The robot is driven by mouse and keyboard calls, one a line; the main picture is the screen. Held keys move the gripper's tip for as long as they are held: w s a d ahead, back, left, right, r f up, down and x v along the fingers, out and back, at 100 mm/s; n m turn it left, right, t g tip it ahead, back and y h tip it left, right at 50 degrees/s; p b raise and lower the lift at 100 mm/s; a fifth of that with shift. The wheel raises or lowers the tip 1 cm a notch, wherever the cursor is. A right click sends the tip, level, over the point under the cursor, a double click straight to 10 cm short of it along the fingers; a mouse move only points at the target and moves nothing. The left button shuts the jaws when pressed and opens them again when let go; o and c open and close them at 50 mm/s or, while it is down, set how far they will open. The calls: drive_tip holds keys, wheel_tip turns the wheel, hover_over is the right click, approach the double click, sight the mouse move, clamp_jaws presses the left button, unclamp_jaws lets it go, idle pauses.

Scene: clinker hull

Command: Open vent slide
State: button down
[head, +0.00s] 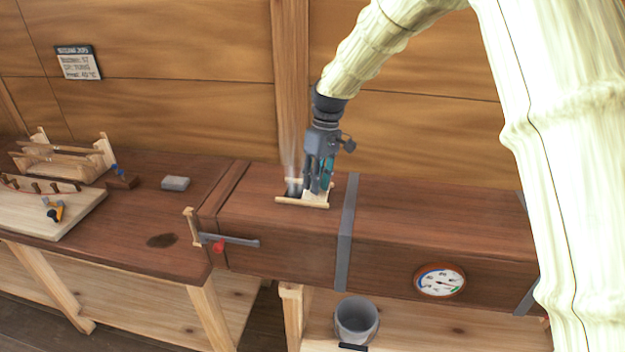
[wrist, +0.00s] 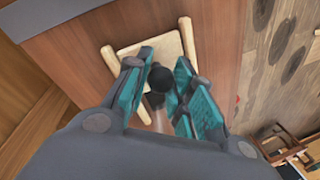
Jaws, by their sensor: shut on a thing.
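The vent slide (head: 316,199) is a small pale wooden plate between two light rails on top of the long brown steam box (head: 430,215). It also shows in the wrist view (wrist: 150,47), with a dark round knob (wrist: 160,77) standing on it. My gripper (head: 318,188) points down over the slide, its teal-padded fingers (wrist: 163,92) shut on the knob. In the head view, the plate sits at the right of the rails. A dark opening (head: 293,187) shows left of it, with pale steam (head: 290,158) rising. The fingers partly hide the knob and plate.
Grey straps (head: 346,230) wrap the box, and a round gauge (head: 440,281) is on its front. A red-knobbed latch (head: 219,246) is at its left end. A bench (head: 130,232) with tools stands left. A bucket (head: 356,320) sits below.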

drive_tip(key=c, duration=1.2)
unclamp_jaws()
drive_tip(key=shift+s+d+r, duration=0.1)
drive_tip(key=shift+r, duration=0.05)
drive_tip(key=r, duration=0.4)
drive_tip(key=w+d+r, duration=0.1)
drive_tip(key=r, duration=0.6)
drive_tip(key=shift+w+d+r, duration=0.3)
drive_tip(key=shift+d+r, duration=0.05)
